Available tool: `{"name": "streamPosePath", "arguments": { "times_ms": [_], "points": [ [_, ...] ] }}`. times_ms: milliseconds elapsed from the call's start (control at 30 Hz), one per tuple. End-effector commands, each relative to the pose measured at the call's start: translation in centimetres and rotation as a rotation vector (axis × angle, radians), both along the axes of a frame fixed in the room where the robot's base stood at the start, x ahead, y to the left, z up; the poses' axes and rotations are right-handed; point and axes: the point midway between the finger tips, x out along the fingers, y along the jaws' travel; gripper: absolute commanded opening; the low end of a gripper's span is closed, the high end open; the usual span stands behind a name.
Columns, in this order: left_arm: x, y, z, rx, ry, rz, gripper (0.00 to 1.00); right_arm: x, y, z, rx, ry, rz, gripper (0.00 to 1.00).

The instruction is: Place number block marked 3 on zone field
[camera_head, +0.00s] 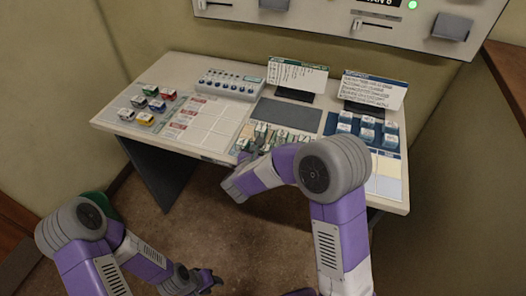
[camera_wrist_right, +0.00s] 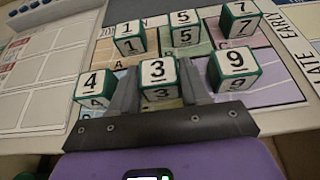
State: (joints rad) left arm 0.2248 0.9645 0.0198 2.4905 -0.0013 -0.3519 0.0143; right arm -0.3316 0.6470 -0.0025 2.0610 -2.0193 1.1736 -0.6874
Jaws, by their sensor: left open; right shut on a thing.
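The number block marked 3 (camera_wrist_right: 159,80), white with green sides, sits between the fingers of my right gripper (camera_wrist_right: 162,88) in the right wrist view. The gripper is shut on it; I cannot tell whether the block touches the mat. In the head view my right gripper (camera_head: 256,148) reaches the front middle of the console, over the green-edged number blocks, which it partly hides. My left gripper (camera_head: 212,279) is open and empty, low over the floor, away from the console.
Blocks 4 (camera_wrist_right: 91,86) and 9 (camera_wrist_right: 233,68) stand close on either side; blocks 1 (camera_wrist_right: 128,38), 5 (camera_wrist_right: 184,30) and 7 (camera_wrist_right: 240,20) stand behind. The grey panel (camera_head: 284,115) looks clear.

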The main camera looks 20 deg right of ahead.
Motion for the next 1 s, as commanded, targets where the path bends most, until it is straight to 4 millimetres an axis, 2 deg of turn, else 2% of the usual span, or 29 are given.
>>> {"name": "streamPosePath", "arguments": {
  "times_ms": [167, 200, 367, 767, 1000],
  "points": [
    [0.0, 0.0, -0.5, 0.0, 0.0, 0.0, 0.43, 0.0, 0.0, -0.4, 0.0, 0.0, 0.0, 0.17],
    [0.0, 0.0, -0.4, 0.0, 0.0, 0.0, 0.43, 0.0, 0.0, -0.4, 0.0, 0.0, 0.0, 0.49],
    [0.0, 0.0, -0.4, 0.0, 0.0, 0.0, 0.43, 0.0, 0.0, -0.3, 0.0, 0.0, 0.0, 0.71],
    [0.0, 0.0, 0.3, 0.0, 0.0, 0.0, 0.43, -0.1, 0.1, 0.3, 0.0, 0.0, 0.001, 0.71],
    [0.0, 0.0, 1.2, 0.0, 0.0, 0.0, 0.43, -3.9, 2.8, 2.2, 0.0, 0.0, 0.006, 0.71]
  ]
}}
